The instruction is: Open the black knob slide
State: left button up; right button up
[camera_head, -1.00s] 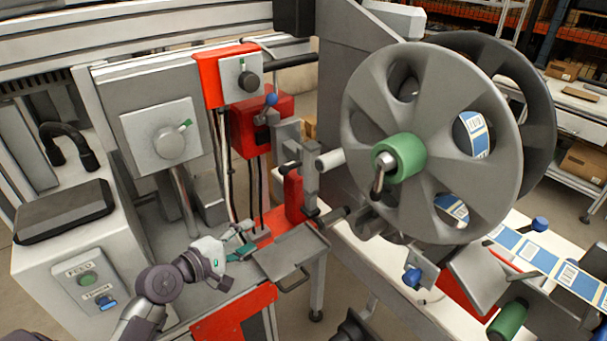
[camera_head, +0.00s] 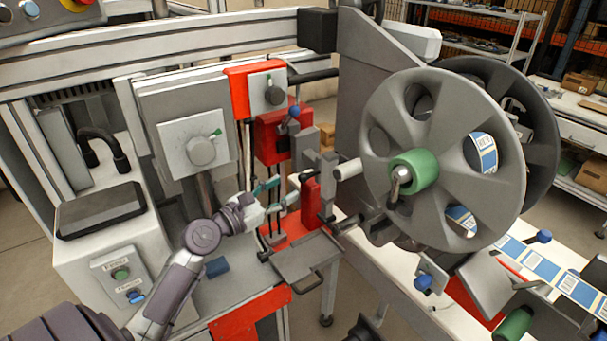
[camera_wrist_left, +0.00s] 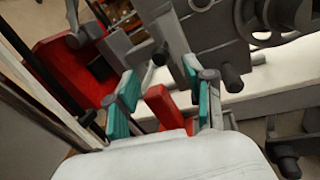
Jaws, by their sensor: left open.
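Below is a red block (camera_head: 272,135) with a blue-tipped lever, on dark vertical rods. My left gripper (camera_head: 276,190) is open with teal finger pads, below that block and left of a grey-and-red upright bracket (camera_head: 311,200). In the left wrist view its fingers (camera_wrist_left: 158,80) stand apart, with red and grey parts beyond them and nothing clearly gripped. Small black knobs (camera_wrist_left: 233,78) show past the right finger. I cannot tell which black knob belongs to the slide.
The large grey reel (camera_head: 450,120) with green hub stands to the right. A grey tray (camera_head: 305,258) with a handle lies below the gripper. A control box (camera_head: 122,275) stands at left. A blue block (camera_head: 217,266) lies on the bench.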

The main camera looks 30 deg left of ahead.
aim_at(299, 180)
pick_arm(q)
jog(key=w, duration=0.2)
jog(key=w+d, duration=0.1)
jog(key=w, duration=0.4)
jog(key=shift+w+d+p, duration=0.15)
jog(key=shift+d+p, duration=0.1)
jog(key=shift+p, duration=0.15)
grip_shut()
jog(key=shift+a, duration=0.1)
